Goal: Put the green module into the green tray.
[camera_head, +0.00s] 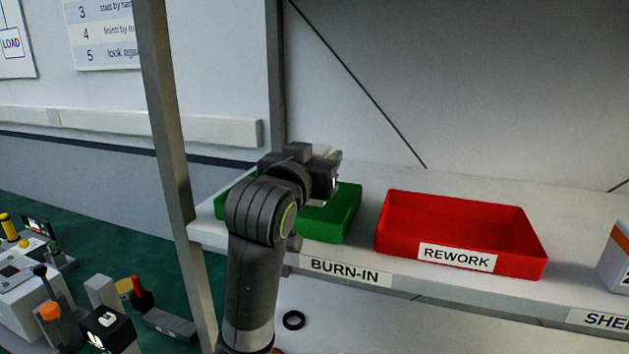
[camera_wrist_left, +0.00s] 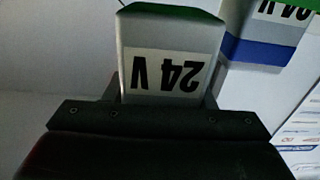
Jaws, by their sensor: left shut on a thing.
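The green tray (camera_head: 335,213) sits on the shelf above the BURN-IN label, partly hidden behind my left arm. My left gripper (camera_head: 327,177) is over this tray in the head view. In the left wrist view my left gripper (camera_wrist_left: 163,98) is shut on the green module (camera_wrist_left: 165,50), a pale grey block with a green end and a 24 V label, upside down in the picture. My right gripper is not in view.
A red tray (camera_head: 460,222) marked REWORK stands right of the green one and looks empty. A shelf post (camera_head: 168,150) rises on the left. A blue-banded 24 V module (camera_wrist_left: 262,45) shows beyond the held one; its place is unclear. A bench with several devices is lower left.

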